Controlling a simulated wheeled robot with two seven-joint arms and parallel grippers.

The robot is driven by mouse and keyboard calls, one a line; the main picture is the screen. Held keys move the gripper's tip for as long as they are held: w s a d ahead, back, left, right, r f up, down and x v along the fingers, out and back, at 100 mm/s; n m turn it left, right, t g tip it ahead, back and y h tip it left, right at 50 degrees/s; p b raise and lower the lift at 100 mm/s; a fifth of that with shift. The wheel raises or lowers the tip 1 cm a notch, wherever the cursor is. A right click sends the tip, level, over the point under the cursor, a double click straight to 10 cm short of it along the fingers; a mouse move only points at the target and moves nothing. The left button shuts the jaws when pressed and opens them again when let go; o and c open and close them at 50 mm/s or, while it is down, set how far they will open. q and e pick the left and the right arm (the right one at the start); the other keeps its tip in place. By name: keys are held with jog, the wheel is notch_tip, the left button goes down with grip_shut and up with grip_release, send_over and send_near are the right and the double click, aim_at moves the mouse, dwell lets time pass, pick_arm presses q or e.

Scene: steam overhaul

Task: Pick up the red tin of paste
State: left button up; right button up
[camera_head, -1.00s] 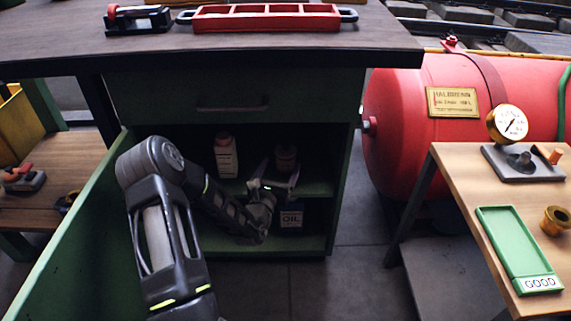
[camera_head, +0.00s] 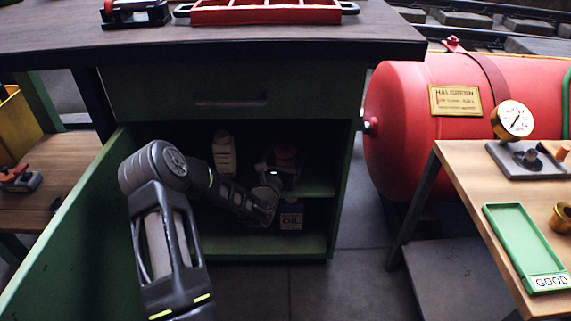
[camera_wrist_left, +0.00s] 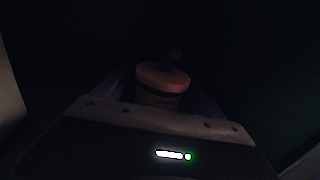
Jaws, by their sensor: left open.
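The red tin of paste (camera_head: 288,153) stands on the cabinet's inner shelf, dark and partly hidden behind my left gripper (camera_head: 283,170). The left arm reaches in from the left through the open cabinet door. In the left wrist view the tin's reddish lid (camera_wrist_left: 163,78) and paler side show just beyond the gripper body, between the dim fingers. The left gripper is open around the tin; it is too dark to tell whether the fingers touch it. The right gripper is not in view.
A white bottle (camera_head: 224,153) stands left of the gripper on the same shelf (camera_head: 318,188). A box marked OIL (camera_head: 291,215) sits below. The open green door (camera_head: 70,235) flanks the arm on the left. The worktop (camera_head: 300,45) and drawer are above.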

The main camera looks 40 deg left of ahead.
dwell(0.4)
pick_arm(q)
grip_shut()
jog(key=shift+r, duration=0.15)
dwell(0.9)
